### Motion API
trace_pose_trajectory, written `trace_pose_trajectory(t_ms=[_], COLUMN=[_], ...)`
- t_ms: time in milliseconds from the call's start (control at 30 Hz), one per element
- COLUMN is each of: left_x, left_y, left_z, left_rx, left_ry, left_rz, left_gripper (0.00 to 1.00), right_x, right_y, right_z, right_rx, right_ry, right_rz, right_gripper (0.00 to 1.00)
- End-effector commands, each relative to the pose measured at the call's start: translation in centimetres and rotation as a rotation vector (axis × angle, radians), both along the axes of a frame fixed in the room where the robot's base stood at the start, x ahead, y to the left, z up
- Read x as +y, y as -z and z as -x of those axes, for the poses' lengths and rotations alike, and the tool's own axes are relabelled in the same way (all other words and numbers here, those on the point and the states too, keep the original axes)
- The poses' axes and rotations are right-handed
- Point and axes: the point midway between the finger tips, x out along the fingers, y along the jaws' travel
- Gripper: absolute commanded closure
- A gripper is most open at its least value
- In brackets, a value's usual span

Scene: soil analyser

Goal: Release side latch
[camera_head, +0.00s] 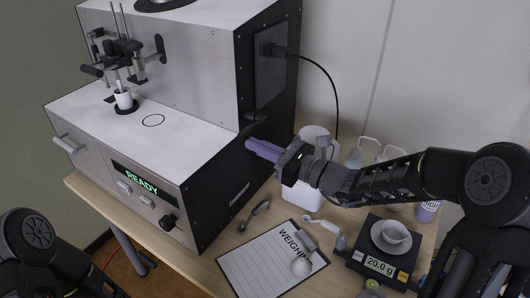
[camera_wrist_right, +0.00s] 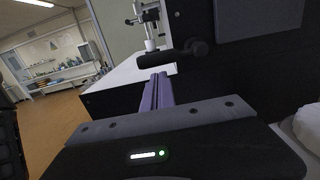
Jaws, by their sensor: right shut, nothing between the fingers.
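The soil analyser (camera_head: 170,75) is a large white and black machine on the table, its green display reading READY. On its black right side is a dark latch handle (camera_head: 250,122); in the right wrist view the black handle (camera_wrist_right: 175,52) sits just beyond the fingertips. My right gripper (camera_head: 252,146) has purple fingers, shut and empty, just below the handle beside the black panel. The fingers also show in the right wrist view (camera_wrist_right: 157,88). I cannot tell whether they touch the handle. My left arm shows at the lower left; its gripper is out of view.
A black cable runs from a plug (camera_head: 275,49) above the handle. Behind my right gripper stands a white jug (camera_head: 301,192). A clipboard (camera_head: 262,268), a spoon (camera_head: 253,215) and a scale (camera_head: 380,265) with a cup (camera_head: 391,236) lie on the wooden table.

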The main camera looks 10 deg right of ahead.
Motion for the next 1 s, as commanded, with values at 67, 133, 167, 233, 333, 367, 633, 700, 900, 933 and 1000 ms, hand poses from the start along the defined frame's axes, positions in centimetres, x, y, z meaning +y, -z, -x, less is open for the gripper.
trace_pose_trajectory(t_ms=[67,133,167,233,333,367,633,700,900,933,1000], left_x=[0.00,0.00,0.00,0.00,0.00,0.00,0.01,0.00,0.00,0.00,0.00], left_y=[-0.27,-0.28,-0.27,-0.23,-0.22,-0.22,-0.54,-0.77,-1.00,-1.04,-1.15], left_z=[0.01,0.01,0.01,0.01,0.01,0.01,0.01,0.01,0.02,0.02,0.03], left_rx=[0.000,0.000,0.000,0.000,0.000,0.000,0.000,0.001,0.001,0.001,0.001], left_ry=[0.000,0.000,0.000,0.000,0.000,0.000,0.000,0.000,0.000,0.000,0.000], left_rz=[0.000,0.000,0.000,0.000,0.000,0.000,0.000,0.000,0.000,0.000,0.000], left_gripper=[0.64,0.64,0.64,0.64,0.64,0.64,0.64,0.64,0.64,0.64,0.64], right_x=[0.07,0.08,0.08,0.08,0.06,0.06,0.07,0.10,0.13,0.13,0.14], right_y=[-0.51,-0.62,-0.63,-0.60,-0.59,-0.58,-0.77,-0.90,-0.99,-1.02,-1.10], right_z=[-0.05,-0.07,-0.08,-0.08,-0.07,-0.07,-0.11,-0.15,-0.23,-0.24,-0.27], right_rx=[0.000,0.000,0.000,0.000,0.000,0.000,0.011,0.023,0.040,0.042,0.048], right_ry=[0.000,0.000,0.000,0.000,0.000,0.000,0.000,0.000,0.000,0.001,0.001], right_rz=[0.000,0.000,0.000,0.000,0.000,0.000,-0.011,-0.023,-0.040,-0.042,-0.048], right_gripper=[1.00,1.00,1.00,1.00,1.00,1.00,1.00,1.00,1.00,1.00,1.00])
